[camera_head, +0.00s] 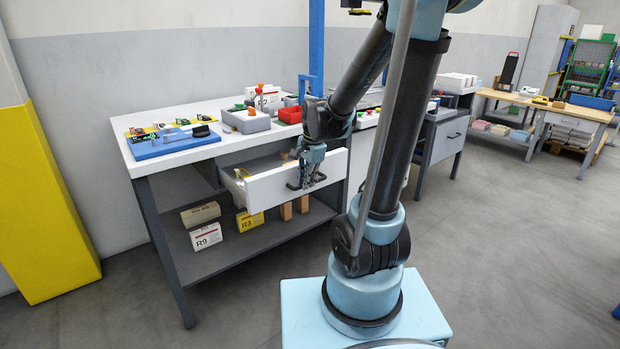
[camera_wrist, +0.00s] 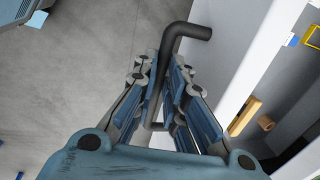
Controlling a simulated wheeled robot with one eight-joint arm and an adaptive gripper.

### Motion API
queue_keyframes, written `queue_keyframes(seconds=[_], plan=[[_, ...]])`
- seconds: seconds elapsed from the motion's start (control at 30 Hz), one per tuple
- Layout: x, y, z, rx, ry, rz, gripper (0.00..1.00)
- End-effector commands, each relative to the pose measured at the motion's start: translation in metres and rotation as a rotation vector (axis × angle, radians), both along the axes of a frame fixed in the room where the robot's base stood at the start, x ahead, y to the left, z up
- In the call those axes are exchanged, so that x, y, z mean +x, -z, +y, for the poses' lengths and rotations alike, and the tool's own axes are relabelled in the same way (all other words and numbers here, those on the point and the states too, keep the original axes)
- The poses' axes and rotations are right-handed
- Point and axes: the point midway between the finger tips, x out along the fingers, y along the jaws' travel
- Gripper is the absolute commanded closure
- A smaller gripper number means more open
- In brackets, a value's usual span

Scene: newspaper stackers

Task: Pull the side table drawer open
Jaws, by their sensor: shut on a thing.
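The side table (camera_head: 210,155) has a white top and dark grey legs. Its white drawer (camera_head: 268,192) stands pulled out from under the top, and part of its inside shows. My gripper (camera_head: 308,178) is at the right part of the drawer front, shut on the black handle (camera_head: 293,186). In the wrist view, the dark bar of the handle (camera_wrist: 185,30) runs between the fingers of my gripper (camera_wrist: 168,88). The white drawer front (camera_wrist: 248,62) lies to the right of the fingers there. The fingers hide part of the handle.
The tabletop carries a blue fixture (camera_head: 172,141), a grey bin (camera_head: 245,121) and a red bin (camera_head: 290,115). Boxes marked R9 (camera_head: 206,237) and R3 (camera_head: 250,220) sit on the lower shelf. A yellow column (camera_head: 45,200) stands left. The floor (camera_head: 510,230) at right is clear.

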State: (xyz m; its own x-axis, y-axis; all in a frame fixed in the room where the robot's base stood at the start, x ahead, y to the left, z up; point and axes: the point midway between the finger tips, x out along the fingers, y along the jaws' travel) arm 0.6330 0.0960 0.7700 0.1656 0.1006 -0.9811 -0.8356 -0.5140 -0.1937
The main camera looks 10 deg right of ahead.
Motion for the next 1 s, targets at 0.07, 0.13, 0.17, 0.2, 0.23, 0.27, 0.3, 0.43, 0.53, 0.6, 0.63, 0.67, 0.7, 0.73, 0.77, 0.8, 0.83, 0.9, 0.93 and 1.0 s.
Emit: queue_keyframes(seconds=[0.07,0.13,0.17,0.2,0.23,0.27,0.3,0.43,0.53,0.6,0.63,0.67,0.7,0.73,0.77,0.8,0.83,0.9,0.93,1.0], plan=[[-0.0011,-0.0005,0.0020,0.003,-0.004,0.001,1.00],[-0.0014,-0.0005,0.0022,0.003,-0.004,0.001,1.00],[-0.0014,-0.0005,0.0022,0.003,-0.004,0.001,1.00],[-0.0013,-0.0005,0.0021,0.003,-0.004,0.001,1.00],[-0.0013,-0.0005,0.0020,0.003,-0.004,0.001,1.00],[-0.0013,-0.0005,0.0020,0.003,-0.004,0.001,1.00],[-0.0011,-0.0005,0.0020,0.003,-0.004,0.001,1.00],[-0.0012,-0.0005,0.0021,0.003,-0.004,0.000,0.77],[-0.0013,-0.0004,0.0023,0.002,-0.005,0.000,0.69],[-0.0015,-0.0003,0.0023,0.002,-0.005,0.000,0.69],[-0.0015,-0.0003,0.0023,0.002,-0.005,0.000,0.69],[-0.0015,-0.0003,0.0023,0.002,-0.005,0.000,0.69],[-0.0015,-0.0003,0.0022,0.002,-0.005,0.001,0.69],[-0.0015,-0.0003,0.0022,0.002,-0.005,0.001,0.69],[-0.0015,-0.0003,0.0022,0.002,-0.005,0.001,0.69],[-0.0016,-0.0005,0.0022,0.002,-0.005,0.001,0.69],[-0.0016,-0.0008,0.0022,0.002,-0.005,0.001,0.69],[-0.0020,-0.0027,0.0019,0.002,-0.005,0.001,0.69],[-0.0023,-0.0040,0.0018,0.002,-0.005,0.001,0.69],[-0.0030,-0.0088,0.0012,0.002,-0.005,0.001,0.69]])
